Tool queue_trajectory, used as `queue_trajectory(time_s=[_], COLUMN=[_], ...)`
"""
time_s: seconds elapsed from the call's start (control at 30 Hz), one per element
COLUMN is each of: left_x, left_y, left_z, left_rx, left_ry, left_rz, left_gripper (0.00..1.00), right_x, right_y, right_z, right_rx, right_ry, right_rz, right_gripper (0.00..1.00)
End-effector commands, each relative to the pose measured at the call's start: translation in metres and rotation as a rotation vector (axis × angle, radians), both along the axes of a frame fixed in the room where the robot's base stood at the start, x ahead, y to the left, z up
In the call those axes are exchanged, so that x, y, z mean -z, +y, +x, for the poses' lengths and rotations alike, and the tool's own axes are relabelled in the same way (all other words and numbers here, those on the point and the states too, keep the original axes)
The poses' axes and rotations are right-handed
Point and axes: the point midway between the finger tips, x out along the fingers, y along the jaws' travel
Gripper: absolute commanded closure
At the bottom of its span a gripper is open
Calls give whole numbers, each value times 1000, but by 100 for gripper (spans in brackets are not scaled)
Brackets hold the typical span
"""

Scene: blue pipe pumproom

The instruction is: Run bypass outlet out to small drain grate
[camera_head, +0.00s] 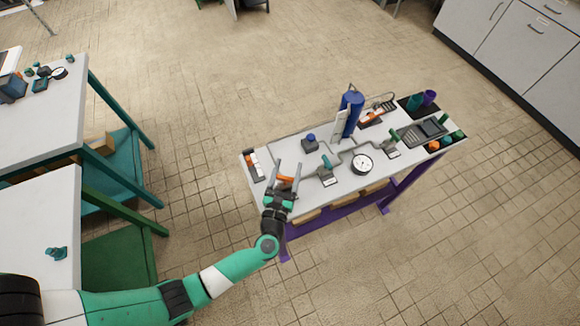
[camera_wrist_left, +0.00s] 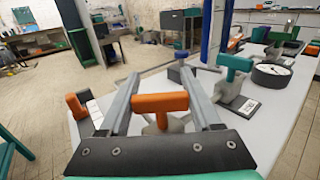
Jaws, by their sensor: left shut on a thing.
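My left gripper (camera_head: 286,174) is at the near left end of the grey-topped bench, its two long fingers around an orange valve handle (camera_wrist_left: 160,103). In the left wrist view the handle lies across between the fingers, on a pale valve body (camera_wrist_left: 166,126). A teal-handled valve (camera_head: 327,172) stands just right of it, also in the left wrist view (camera_wrist_left: 237,85). A thin pipe (camera_head: 345,150) runs toward a green-handled valve (camera_head: 391,149). A dark grate-like tray (camera_head: 422,132) lies at the right; a smaller rack-like piece (camera_head: 384,102) is behind. I cannot tell which is the small drain grate. My right gripper is not in view.
The bench (camera_head: 262,150) also holds a dial gauge (camera_head: 362,163), a tall blue cylinder (camera_head: 352,112), a blue-topped block (camera_head: 310,143) and an orange-and-white piece (camera_head: 254,165) at the left end. Cups (camera_head: 414,102) and small coloured parts stand at the right end. Tiled floor surrounds it.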

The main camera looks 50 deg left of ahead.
Motion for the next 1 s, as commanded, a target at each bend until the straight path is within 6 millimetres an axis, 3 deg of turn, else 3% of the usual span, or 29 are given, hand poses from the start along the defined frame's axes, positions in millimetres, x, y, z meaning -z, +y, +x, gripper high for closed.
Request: queue_trajectory(time_s=[0.7,1.0], left_x=[5,1], left_y=[11,13], left_z=[-12,-16], left_rx=[-585,-671], left_ry=[-4,-2], left_rz=[1,0], left_gripper=[91,91], right_x=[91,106], right_y=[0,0], right_z=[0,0], right_rx=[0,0], right_ry=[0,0], right_rz=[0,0], right_gripper=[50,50])
